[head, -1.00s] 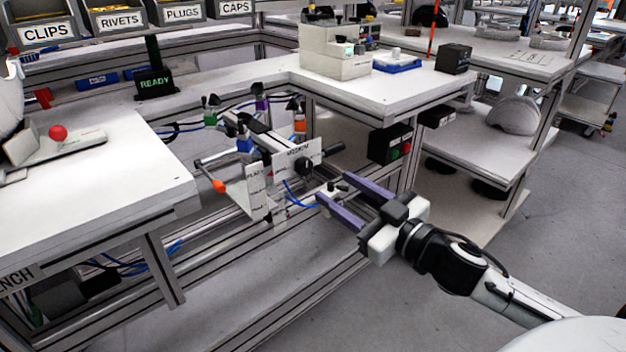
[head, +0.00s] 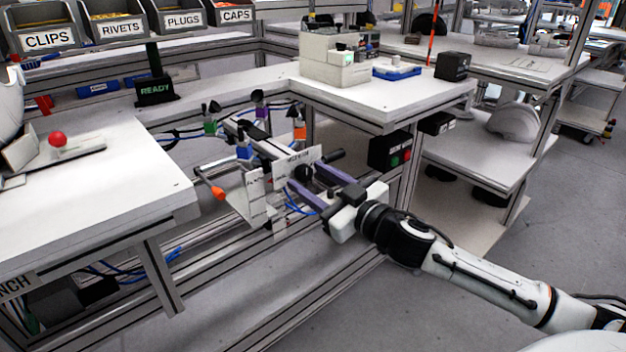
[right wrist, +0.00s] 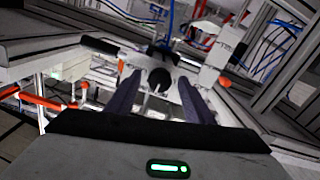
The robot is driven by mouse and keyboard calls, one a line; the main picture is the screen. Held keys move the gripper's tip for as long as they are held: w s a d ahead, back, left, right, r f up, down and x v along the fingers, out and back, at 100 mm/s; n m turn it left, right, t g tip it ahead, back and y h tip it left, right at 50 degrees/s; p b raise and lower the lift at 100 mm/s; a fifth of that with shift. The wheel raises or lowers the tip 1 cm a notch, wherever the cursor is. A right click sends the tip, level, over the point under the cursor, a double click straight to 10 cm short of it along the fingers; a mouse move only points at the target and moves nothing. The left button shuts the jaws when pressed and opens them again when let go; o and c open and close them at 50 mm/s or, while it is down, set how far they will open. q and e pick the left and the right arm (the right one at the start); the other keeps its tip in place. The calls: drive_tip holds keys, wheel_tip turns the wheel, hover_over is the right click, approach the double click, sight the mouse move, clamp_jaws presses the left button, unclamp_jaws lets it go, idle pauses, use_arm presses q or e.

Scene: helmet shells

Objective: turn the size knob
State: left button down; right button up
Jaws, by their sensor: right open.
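The size knob (head: 307,172) is a black knob on a white lettered plate (head: 303,156) at the fixture between the benches. The lettering is too small to read fully. My right gripper (head: 303,176) is open, its two purple fingers reaching to either side of the knob. In the right wrist view the knob (right wrist: 159,80) shows dark and round with a notch, between and just beyond the open fingers (right wrist: 160,88). I cannot tell whether the fingers touch it. My left gripper is not in view.
The fixture carries colored clamps, blue hoses and an orange-tipped lever (head: 217,192). A white bench (head: 120,190) stands at left, another (head: 390,100) behind. A black box with red and green buttons (head: 390,152) hangs right of the gripper. Open floor lies at lower right.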

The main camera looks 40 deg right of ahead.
drive_tip(key=c, duration=1.1)
drive_tip(key=shift+o, duration=0.3)
